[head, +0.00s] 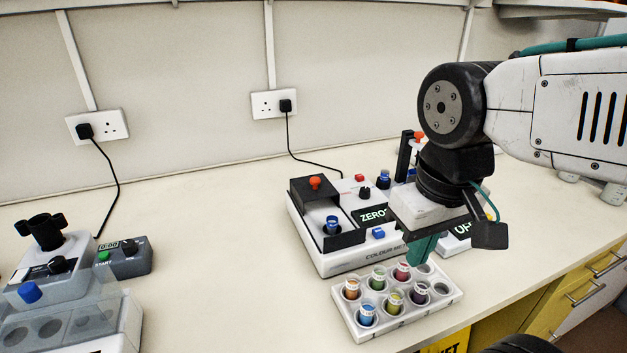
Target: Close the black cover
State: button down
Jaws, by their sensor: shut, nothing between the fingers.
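The black cover (308,192) with an orange knob (315,182) sits at the back of a dark well on the white colorimeter (335,264). The front of the well is uncovered, and a blue-capped vial (333,225) stands in it. The colorimeter's display reads ZERO. My gripper (424,249) has teal fingers pointing down, shut and empty. It is to the right of the cover, over the colorimeter's right side and the back of the vial rack. My wrist hides part of the colorimeter's right end.
A white rack (400,322) with several coloured vials stands in front of the colorimeter. A device with an OFF display (459,231) is partly hidden behind my wrist. Grey equipment (60,275) with a START button stands at far left. Bench between is clear; a cable runs behind.

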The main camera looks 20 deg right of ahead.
jog(key=w+a+r+n, duration=0.1)
jog(key=w, duration=1.2)
jog(key=w+a+r, duration=0.1)
jog(key=w+a, duration=0.1)
jog(key=w, duration=1.1)
notch_tip(320, 180, up, 4)
jog(key=t, duration=0.3)
send_over(307, 181)
jog(key=s, duration=0.1)
jog(key=shift+n+y, duration=0.3)
jog(key=shift+n, duration=0.1)
jog(key=x, duration=0.9)
jog(key=shift+s+d+f, duration=0.1)
jog(key=shift+f, duration=0.35)
jog(key=shift+s+d+f, duration=0.1)
jog(key=shift+s, duration=0.45)
jog(key=shift+s+d+f, duration=0.1)
jog(key=shift+s+f, duration=0.05)
jog(key=shift+s, duration=0.4)
jog(key=shift+s+d+f, duration=0.1)
jog(key=shift+s+f, duration=0.15)
jog(key=shift+s, duration=0.5)
